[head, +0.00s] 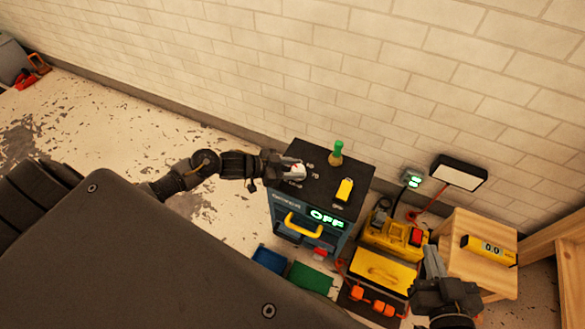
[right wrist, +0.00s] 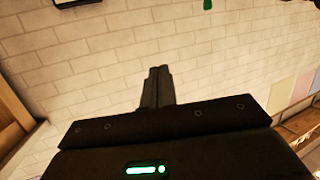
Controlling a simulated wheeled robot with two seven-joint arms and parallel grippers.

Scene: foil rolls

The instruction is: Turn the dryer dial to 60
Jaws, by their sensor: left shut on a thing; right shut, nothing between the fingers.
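The dryer (head: 318,222) is a dark blue-grey box with a black top, a yellow handle and a green lit display reading OFF. Its dial (head: 297,171) is on the left of the top, pale with a red mark and printed numbers around it, one looking like 70. My left gripper (head: 287,169) is shut on the dial and hides part of it, so I cannot read its setting for sure. My right gripper (head: 433,262) is shut and empty above the yellow equipment at the lower right. In the right wrist view its closed fingers (right wrist: 157,88) point at the brick wall.
A green-topped bottle (head: 337,153) and a yellow block (head: 344,190) sit on the dryer's top. A yellow toolbox (head: 383,270), a wooden stool (head: 480,262) with a yellow meter (head: 489,250), and a lamp (head: 460,172) stand to the right. Blue and green bins (head: 311,278) lie in front.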

